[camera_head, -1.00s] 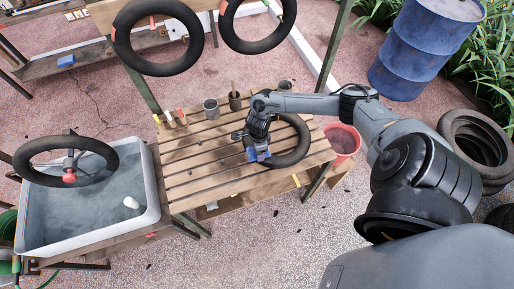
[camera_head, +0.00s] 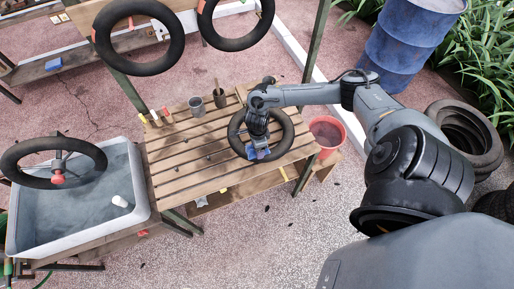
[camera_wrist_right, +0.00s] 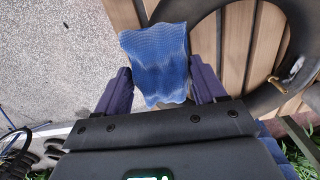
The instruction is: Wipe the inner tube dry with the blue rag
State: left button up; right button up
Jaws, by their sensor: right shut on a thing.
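The black inner tube (camera_head: 237,133) lies flat on the slatted wooden table, toward its right end. My right gripper (camera_head: 259,149) is over the tube's near side, shut on the blue rag (camera_head: 256,155). In the right wrist view the rag (camera_wrist_right: 158,62) hangs spread between the two fingers, beside the tube (camera_wrist_right: 268,97). A small valve stem (camera_wrist_right: 287,78) shows there on the tube's inner side. I cannot tell whether the rag touches the tube. My left gripper is not in view.
A water tub (camera_head: 140,185) stands left, with another tube (camera_head: 25,150) on a holder above it. A red bucket (camera_head: 333,127) is right of the table. Two tubes hang behind.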

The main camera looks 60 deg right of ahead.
jog(key=shift+w+r, duration=0.1)
jog(key=shift+r, duration=0.55)
jog(key=shift+s+r+p, duration=0.2)
jog(key=shift+r+p, duration=0.55)
jog(key=shift+p, duration=0.05)
jog(key=shift+w+r+p, duration=0.1)
jog(key=shift+r+p, duration=0.65)
jog(key=shift+r, duration=0.4)
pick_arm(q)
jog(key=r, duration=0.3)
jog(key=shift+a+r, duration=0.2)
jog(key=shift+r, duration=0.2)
pick_arm(e)
jog(key=shift+r, duration=0.1)
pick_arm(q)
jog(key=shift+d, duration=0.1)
